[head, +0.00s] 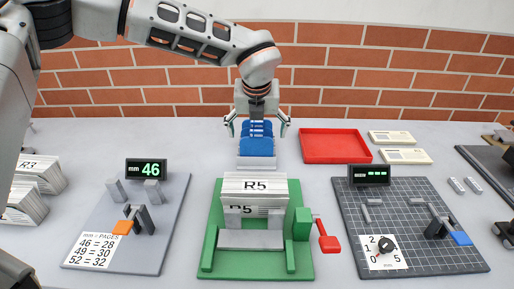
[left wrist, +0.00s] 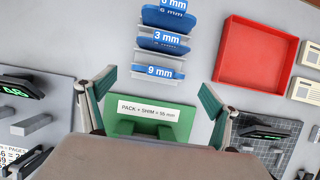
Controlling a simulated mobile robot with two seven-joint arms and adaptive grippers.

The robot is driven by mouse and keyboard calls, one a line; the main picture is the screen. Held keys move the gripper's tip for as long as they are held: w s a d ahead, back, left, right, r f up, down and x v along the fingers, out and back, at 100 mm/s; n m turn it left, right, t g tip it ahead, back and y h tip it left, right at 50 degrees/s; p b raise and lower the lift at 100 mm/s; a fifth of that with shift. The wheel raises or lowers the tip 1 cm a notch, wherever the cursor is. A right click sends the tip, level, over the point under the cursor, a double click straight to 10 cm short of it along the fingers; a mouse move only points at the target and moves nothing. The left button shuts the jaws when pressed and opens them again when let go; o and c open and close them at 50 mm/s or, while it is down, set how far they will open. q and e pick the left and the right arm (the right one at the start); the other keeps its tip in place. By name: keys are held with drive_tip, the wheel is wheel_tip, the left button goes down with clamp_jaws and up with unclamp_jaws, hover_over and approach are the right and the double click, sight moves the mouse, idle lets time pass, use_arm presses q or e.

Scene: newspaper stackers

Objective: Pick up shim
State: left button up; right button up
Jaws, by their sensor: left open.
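Blue shims (head: 257,147) stand in a row in a pale holder at the back middle of the table. In the left wrist view their labels read 9 mm (left wrist: 160,72), 3 mm (left wrist: 165,38) and 6 mm (left wrist: 165,14). My left gripper (head: 257,128) is open and empty, pointing down above the holder, its fingers spread to either side of the shims in the head view. In the left wrist view the shims lie beyond the fingertips, and no finger touches them. A small part of what seems my right gripper (head: 504,232) shows at the right edge; its jaws are unclear.
A green press (head: 207,255) holding R5 papers stands in front of the shims. A red tray (head: 335,158) lies right of them. A grey gauge board (head: 165,245) reading 46 is at left, a dark grid board (head: 440,262) at right. R3 stacks (head: 35,180) stand far left.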

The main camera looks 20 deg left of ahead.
sight(257, 135)
use_arm(q)
drive_tip(key=x, duration=0.4)
drive_tip(key=shift+a+r, duration=0.1)
drive_tip(key=shift+a, duration=0.1)
drive_tip(key=shift+w+f, duration=0.2)
drive_tip(key=shift+f, duration=0.15)
use_arm(e)
drive_tip(key=shift+w+r, duration=0.55)
drive_tip(key=shift+r, duration=0.1)
use_arm(q)
drive_tip(key=c, duration=1.4)
use_arm(e)
drive_tip(key=shift+s+f, duration=0.15)
drive_tip(key=shift+f, duration=0.1)
use_arm(q)
drive_tip(key=shift+r, duration=0.15)
